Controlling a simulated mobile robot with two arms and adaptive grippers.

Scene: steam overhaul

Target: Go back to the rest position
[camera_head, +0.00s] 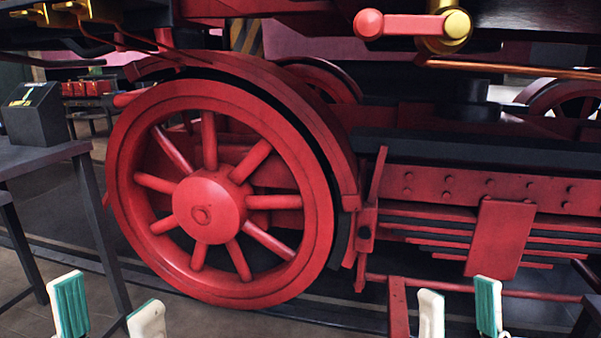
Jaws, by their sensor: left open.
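My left gripper (108,312) shows at the bottom left, with its two white fingers and green pads apart and nothing between them. My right gripper (460,310) shows at the bottom right, its two fingers also apart and empty. Both point up towards the locomotive, and neither visibly touches anything. The lower parts of both grippers are cut off by the picture's bottom edge.
A large red spoked wheel (213,207) and the red locomotive frame (480,188) fill the view ahead. A dark table (55,157) stands at the left with a black box (33,113) on it. Floor shows between the table and the wheel.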

